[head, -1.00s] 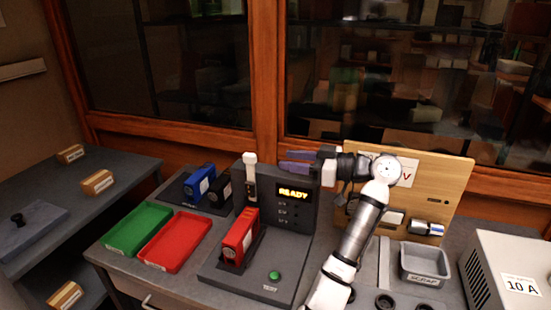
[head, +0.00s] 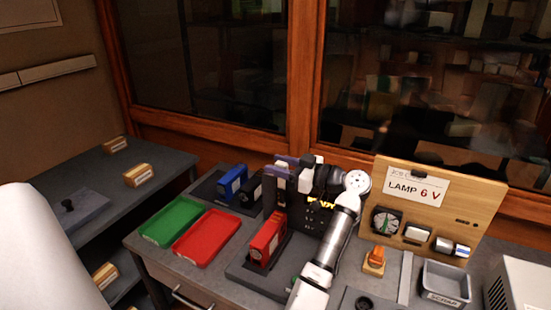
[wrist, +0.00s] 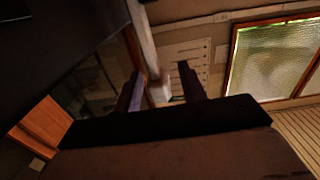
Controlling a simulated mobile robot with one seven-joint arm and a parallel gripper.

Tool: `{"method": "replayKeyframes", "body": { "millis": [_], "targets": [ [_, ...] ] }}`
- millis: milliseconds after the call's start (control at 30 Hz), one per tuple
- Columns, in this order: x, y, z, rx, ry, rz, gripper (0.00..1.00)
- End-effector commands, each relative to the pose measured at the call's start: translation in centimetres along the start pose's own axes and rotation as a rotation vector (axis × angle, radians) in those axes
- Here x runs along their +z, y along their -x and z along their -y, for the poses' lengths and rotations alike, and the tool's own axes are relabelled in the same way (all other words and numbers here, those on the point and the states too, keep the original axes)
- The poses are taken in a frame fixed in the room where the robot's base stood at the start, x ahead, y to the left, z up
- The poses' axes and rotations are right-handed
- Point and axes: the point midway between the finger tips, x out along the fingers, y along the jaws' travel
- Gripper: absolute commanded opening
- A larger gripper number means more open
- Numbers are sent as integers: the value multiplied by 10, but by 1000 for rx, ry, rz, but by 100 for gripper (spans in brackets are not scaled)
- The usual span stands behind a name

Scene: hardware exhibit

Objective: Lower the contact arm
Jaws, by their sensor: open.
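My arm hides much of the tester's display and front.
Green (head: 171,221) and red (head: 206,236) trays lie left of the tester. A blue block (head: 232,181) and a black block stand behind them. On the right are a wooden lamp panel (head: 458,195), an orange-topped piece (head: 375,258) and a grey scrap bin (head: 446,283).

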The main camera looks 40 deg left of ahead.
Motion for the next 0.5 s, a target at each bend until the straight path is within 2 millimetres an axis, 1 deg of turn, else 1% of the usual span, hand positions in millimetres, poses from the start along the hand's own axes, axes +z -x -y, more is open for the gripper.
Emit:
{"method": "replayKeyframes", "body": {
  "millis": [33,133,433,467,500],
  "targets": [
    [-2,-5,0,-2,0,0,41],
    [0,-11,0,-1,0,0,41],
    [1,-12,0,1,0,0,41],
    [1,-12,0,0,0,0,38],
    [0,-12,0,0,0,0,33]
  ]
}}
